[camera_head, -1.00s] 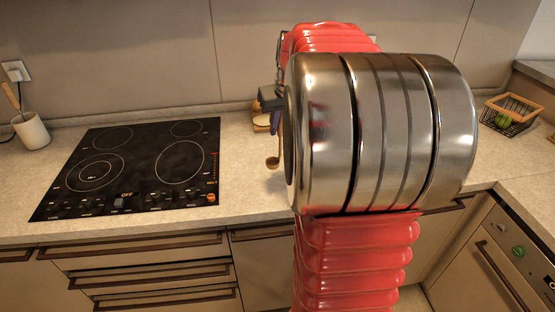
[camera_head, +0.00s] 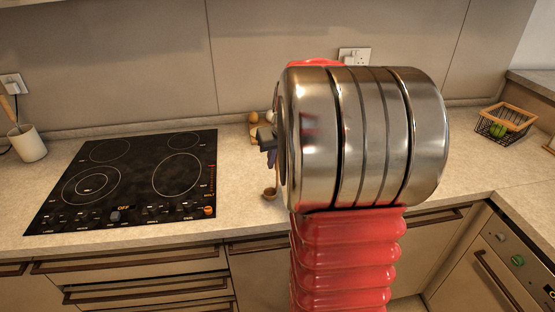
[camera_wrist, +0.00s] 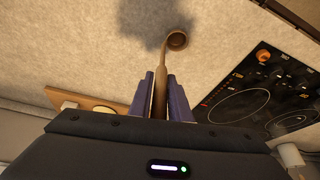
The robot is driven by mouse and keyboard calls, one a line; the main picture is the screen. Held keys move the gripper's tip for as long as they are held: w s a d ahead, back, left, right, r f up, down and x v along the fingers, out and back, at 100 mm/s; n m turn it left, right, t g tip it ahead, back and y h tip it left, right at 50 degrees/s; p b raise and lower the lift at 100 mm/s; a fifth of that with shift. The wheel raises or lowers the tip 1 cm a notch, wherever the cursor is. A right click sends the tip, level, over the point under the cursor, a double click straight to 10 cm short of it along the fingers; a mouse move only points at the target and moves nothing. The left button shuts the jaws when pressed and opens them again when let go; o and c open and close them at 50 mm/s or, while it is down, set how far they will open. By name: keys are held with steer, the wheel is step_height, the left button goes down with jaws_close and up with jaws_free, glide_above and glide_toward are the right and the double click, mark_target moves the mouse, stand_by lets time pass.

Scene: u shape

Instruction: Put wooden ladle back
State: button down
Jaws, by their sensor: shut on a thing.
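The wooden ladle shows in the wrist view (camera_wrist: 177,40), its handle between my two blue fingers and its round bowl beyond the fingertips. My gripper (camera_wrist: 160,92) is shut on the handle. In the head view the ladle's bowl (camera_head: 269,193) hangs low at the left of my arm, over the front part of the counter, right of the cooktop. My gripper (camera_head: 267,140) is mostly hidden behind my wrist there. A pale utensil pot (camera_head: 28,145) stands at the far left with a wooden handle sticking out of it.
The black cooktop (camera_head: 130,180) lies between the pot and my gripper. A small wooden holder (camera_head: 256,132) with egg-like things stands behind my gripper. A wire basket (camera_head: 505,125) with something green is at the right. A wall socket (camera_head: 353,57) is at the back.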

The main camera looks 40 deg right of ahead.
steer(key=shift+f, duration=0.1)
steer(key=c, duration=1.6)
jaws_free()
steer(key=shift+c, duration=0.2)
steer(key=v, duration=1.2)
steer(key=s+a+f+n, duration=0.1)
steer(key=s+a, duration=0.3)
steer(key=a, duration=0.6)
steer(key=s+a+f+n+t+y, duration=0.1)
steer(key=s+a, duration=0.3)
steer(key=a, duration=0.7)
steer(key=s+a+f+n, duration=0.2)
steer(key=s+a+f, duration=0.1)
steer(key=a, duration=0.8)
steer(key=shift+s+f+n+t+y, duration=0.3)
steer(key=shift+s+f+y, duration=0.1)
steer(key=shift+s, duration=0.4)
steer(key=shift+a, duration=0.15)
